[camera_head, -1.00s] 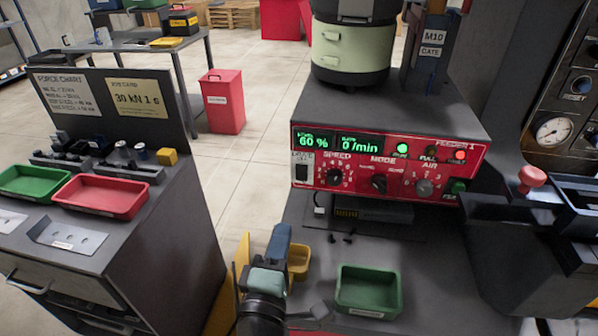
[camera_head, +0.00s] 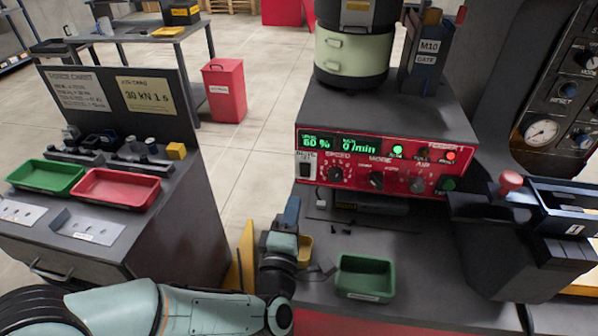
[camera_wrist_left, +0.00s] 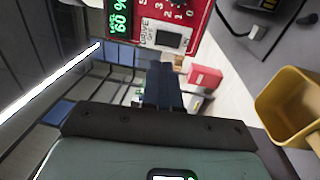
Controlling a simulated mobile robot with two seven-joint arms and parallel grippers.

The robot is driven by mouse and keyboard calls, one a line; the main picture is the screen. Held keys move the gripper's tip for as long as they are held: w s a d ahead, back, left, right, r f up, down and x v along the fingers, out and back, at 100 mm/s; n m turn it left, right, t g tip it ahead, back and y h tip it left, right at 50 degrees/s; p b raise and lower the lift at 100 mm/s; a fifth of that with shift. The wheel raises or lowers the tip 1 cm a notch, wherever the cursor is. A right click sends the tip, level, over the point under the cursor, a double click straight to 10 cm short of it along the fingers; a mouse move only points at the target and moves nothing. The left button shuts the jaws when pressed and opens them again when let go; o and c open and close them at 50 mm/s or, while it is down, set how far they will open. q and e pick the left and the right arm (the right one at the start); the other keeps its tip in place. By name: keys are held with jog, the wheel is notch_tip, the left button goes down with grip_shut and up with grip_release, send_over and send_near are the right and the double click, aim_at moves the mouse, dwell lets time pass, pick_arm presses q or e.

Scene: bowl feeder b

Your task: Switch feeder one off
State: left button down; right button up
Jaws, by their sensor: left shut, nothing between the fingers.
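The red control panel of feeder one (camera_head: 375,163) fronts a grey housing below the feeder bowl. Its displays read 60 % and 0/min, and a green and a red lamp are lit. A black rocker switch (camera_head: 305,170) sits in a pale plate at the panel's left end; in the left wrist view the switch (camera_wrist_left: 168,38) lies just beyond my fingertips, with "DRIVE" and "OFF" lettering beside it. My left gripper (camera_head: 292,205) is shut and empty, below and slightly left of the switch, apparently apart from it. Its closed fingers also show in the left wrist view (camera_wrist_left: 161,75). My right gripper is out of view.
A green tray (camera_head: 364,278) and a yellow bin (camera_wrist_left: 290,105) are close to my left gripper on the bench. A red mushroom knob (camera_head: 510,182) and dark box stand right. A side cabinet with green and red trays (camera_head: 115,190) stands left.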

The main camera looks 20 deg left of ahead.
aim_at(302, 168)
pick_arm(q)
jog(key=x, duration=0.8)
jog(key=shift+w+a+p, duration=0.1)
jog(key=shift+w+p, duration=0.2)
jog(key=shift+w, duration=0.05)
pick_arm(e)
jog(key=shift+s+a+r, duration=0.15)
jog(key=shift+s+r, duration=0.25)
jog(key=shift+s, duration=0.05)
pick_arm(q)
jog(key=shift+w+b, duration=0.1)
jog(key=shift+b, duration=0.2)
jog(key=shift+r, duration=0.1)
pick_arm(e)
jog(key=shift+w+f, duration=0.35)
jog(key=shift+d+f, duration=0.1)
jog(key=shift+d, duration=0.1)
